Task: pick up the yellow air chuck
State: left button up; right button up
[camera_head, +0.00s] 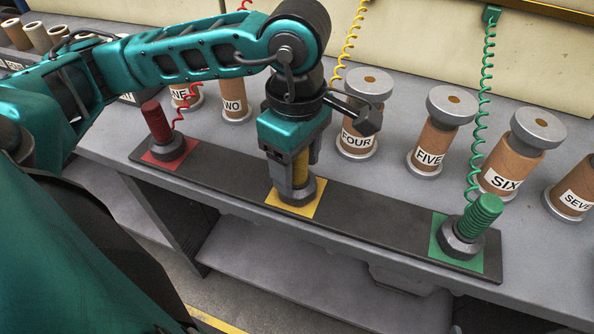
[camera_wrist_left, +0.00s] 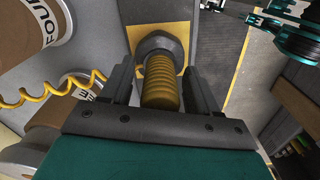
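The yellow air chuck (camera_wrist_left: 160,80) stands upright on a yellow square of the dark strip, with a ribbed yellow grip above a grey hex base. In the head view its base (camera_head: 293,191) shows under my left gripper (camera_head: 299,165), which points down over it. In the left wrist view the chuck's ribbed part lies between the two fingers of my left gripper (camera_wrist_left: 159,90). A narrow gap shows at the left finger; the right finger is very close to the chuck. Teal and black parts of mine show at the wrist view's upper right, where a right gripper cannot be made out clearly.
A red chuck (camera_head: 160,128) stands left on the dark strip (camera_head: 374,222), a green one (camera_head: 476,222) right. Labelled spools, including FOUR (camera_head: 365,100), FIVE (camera_head: 441,130) and SIX (camera_head: 520,150), stand behind. A yellow coiled hose (camera_head: 349,45) hangs behind my arm.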

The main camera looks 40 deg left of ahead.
pick_arm(q)
grip_shut()
pick_arm(e)
jog(key=shift+f, duration=0.15)
pick_arm(q)
jog(key=shift+r, duration=0.15)
